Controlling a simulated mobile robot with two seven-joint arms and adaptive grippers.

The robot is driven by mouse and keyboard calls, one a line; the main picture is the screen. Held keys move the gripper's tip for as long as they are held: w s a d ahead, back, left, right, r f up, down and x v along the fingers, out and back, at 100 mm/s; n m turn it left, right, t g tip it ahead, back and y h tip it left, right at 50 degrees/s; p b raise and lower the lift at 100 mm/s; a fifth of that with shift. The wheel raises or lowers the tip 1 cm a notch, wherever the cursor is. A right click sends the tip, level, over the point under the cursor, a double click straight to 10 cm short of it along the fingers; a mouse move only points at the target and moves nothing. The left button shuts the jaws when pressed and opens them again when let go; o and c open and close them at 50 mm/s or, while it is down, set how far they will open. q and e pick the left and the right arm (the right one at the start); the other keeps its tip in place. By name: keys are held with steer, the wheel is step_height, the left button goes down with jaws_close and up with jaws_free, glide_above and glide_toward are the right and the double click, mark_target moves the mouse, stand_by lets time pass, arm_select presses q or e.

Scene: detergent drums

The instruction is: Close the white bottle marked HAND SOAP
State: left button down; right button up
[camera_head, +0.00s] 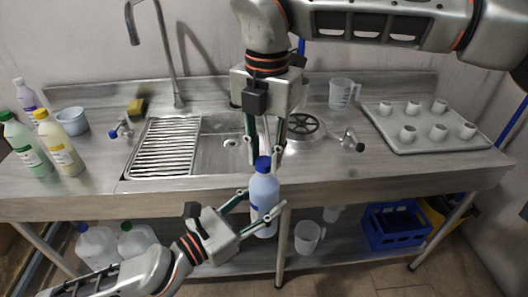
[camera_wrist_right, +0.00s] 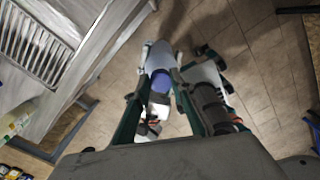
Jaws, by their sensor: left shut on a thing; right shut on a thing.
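A white bottle (camera_head: 264,191) with a blue cap (camera_head: 263,164) is held upright in front of the counter's front edge in the head view. Its label is too small to read. My left gripper (camera_head: 263,206) is shut on the bottle's body from the lower left. My right gripper (camera_head: 264,158) points down from above and is shut on the blue cap, which sits at the bottle's top. In the right wrist view the cap (camera_wrist_right: 161,82) is between the right fingers (camera_wrist_right: 160,92), with the pale bottle body (camera_wrist_right: 155,58) beyond it. Whether the cap is fully seated cannot be told.
A steel counter (camera_head: 330,190) with a sink and drying rack (camera_head: 165,148) lies behind. Several bottles (camera_head: 60,145) stand at the left. A tray (camera_head: 400,145) of small cups is at the right. A lower shelf holds jugs (camera_head: 98,246) and a blue crate (camera_head: 396,228).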

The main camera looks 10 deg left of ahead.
steer(key=m, duration=0.5)
steer(key=shift+d+m, duration=0.1)
steer(key=shift+m, duration=0.2)
steer(key=m, duration=0.7)
steer(key=shift+s, duration=0.1)
steer(key=m, duration=0.4)
steer(key=shift+m, duration=0.3)
steer(key=o, duration=0.7)
steer(key=shift+s+r, duration=0.1)
steer(key=shift+r, duration=2.15)
